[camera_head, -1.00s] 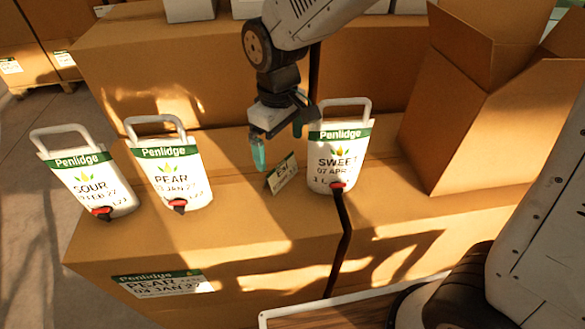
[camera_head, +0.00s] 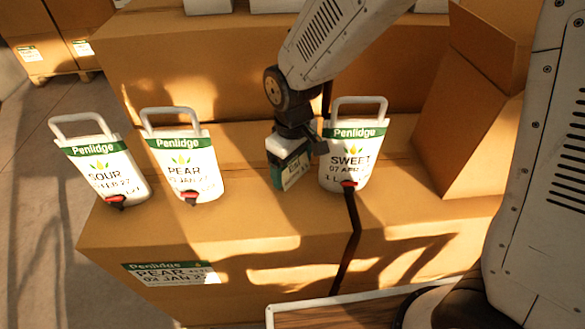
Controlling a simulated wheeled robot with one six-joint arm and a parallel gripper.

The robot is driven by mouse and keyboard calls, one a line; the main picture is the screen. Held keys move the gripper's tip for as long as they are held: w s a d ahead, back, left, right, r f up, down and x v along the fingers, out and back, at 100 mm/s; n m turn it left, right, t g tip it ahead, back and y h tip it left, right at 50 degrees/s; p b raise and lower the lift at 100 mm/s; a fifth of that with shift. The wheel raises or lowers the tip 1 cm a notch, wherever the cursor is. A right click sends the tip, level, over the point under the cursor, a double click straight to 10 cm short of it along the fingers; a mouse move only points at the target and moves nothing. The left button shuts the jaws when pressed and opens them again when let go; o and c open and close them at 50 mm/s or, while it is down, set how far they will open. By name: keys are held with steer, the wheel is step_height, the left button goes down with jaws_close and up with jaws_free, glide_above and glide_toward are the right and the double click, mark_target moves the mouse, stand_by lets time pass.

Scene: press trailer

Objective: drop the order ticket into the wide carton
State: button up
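The order ticket (camera_head: 297,170), a small white card with a green band, is between the pear pouch and the sweet pouch. My gripper (camera_head: 287,170) is down at the ticket, with a teal finger just left of it. The other finger is hidden, so I cannot tell whether the fingers are closed on the card or only beside it. The wide carton (camera_head: 465,145) is probably the open brown box at the right, partly hidden behind my arm.
The sweet pouch (camera_head: 352,160) stands close to the right of my gripper. The pear pouch (camera_head: 185,170) and sour pouch (camera_head: 103,175) stand to the left. They all rest on a large brown box (camera_head: 250,235). A taller box (camera_head: 215,60) rises behind.

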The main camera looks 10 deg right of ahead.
steer(key=c, duration=0.4)
steer(key=shift+r, duration=0.1)
step_height(320, 180, up, 18)
steer(key=shift+f, duration=0.1)
